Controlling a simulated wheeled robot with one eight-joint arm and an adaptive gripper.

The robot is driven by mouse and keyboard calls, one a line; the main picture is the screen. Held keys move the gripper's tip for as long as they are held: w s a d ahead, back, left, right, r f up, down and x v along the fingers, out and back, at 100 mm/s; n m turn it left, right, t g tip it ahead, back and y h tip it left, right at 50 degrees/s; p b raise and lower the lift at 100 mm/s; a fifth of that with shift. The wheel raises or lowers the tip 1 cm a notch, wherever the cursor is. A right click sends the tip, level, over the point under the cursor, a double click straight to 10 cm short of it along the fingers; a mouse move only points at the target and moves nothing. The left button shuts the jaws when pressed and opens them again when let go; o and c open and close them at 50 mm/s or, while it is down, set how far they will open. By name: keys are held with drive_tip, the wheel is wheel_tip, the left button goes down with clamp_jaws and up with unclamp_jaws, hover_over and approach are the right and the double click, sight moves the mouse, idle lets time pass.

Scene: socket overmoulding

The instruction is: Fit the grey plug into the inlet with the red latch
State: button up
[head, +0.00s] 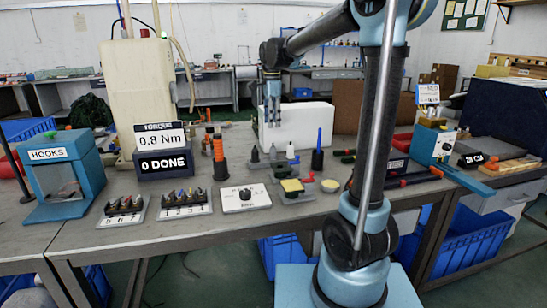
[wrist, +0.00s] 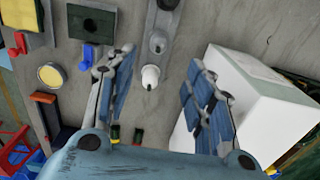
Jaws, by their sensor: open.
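A grey plug (wrist: 158,42) stands on a grey strip between a darker plug (wrist: 168,4) and a white plug (wrist: 150,77). In the head view the grey plug (head: 273,153) stands in the same row, left of the white plug (head: 290,151). A red latch (wrist: 21,42) shows at the edge of a yellow-topped block (wrist: 20,14); the inlet opening there cannot be made out. My gripper (wrist: 160,68) is open and empty above the plugs, its fingers on either side of the white plug in the picture. In the head view my gripper (head: 272,122) hangs above the row, apart from it.
A dark-holed block with a blue latch (wrist: 88,53) sits beside the plugs. A white box (head: 300,126) stands close behind my gripper. A round yellow dish (head: 331,186), a black-and-blue upright tool (head: 318,150) and a white dial box (head: 243,198) are nearby.

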sight(273, 148)
wheel_tip(273, 148, down, 8)
drive_tip(key=shift+r, duration=0.1)
drive_tip(key=shift+d+f, duration=0.2)
drive_tip(key=shift+f, duration=2.75)
clamp_jaws()
